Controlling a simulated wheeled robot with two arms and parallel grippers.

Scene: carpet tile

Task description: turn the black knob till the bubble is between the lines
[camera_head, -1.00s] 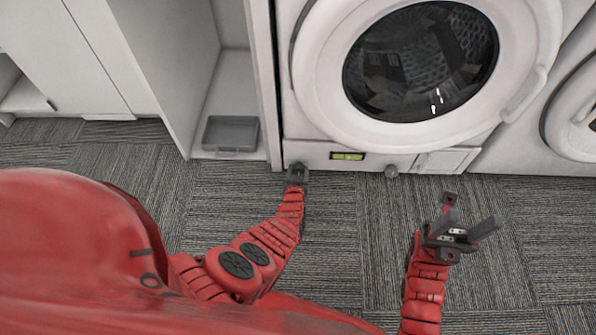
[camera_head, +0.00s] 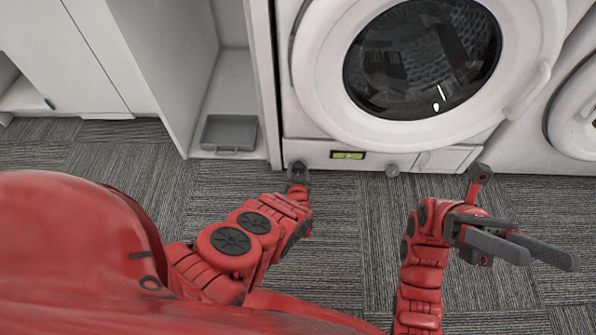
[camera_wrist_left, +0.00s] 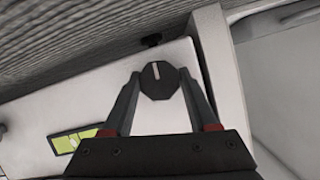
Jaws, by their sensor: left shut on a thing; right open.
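The black knob (camera_wrist_left: 157,82), with a pale mark on its face, sits between the fingers of my left gripper (camera_wrist_left: 159,78) in the left wrist view. The fingers are shut on it from both sides. In the head view my left gripper (camera_head: 298,170) is at the lower left corner of the washer front and hides the knob. The green level vial (camera_head: 348,155) is on the washer's base panel, right of that gripper; it also shows in the left wrist view (camera_wrist_left: 75,140). The bubble is too small to place against the lines. My right gripper (camera_head: 525,250) is open and empty.
The washer (camera_head: 310,100) has a round glass door. A grey round fitting (camera_head: 392,171) and a flap (camera_head: 447,160) are on its base panel. A grey tray (camera_head: 230,133) lies in the open cabinet at left. Another machine stands at right. Carpet in front is clear.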

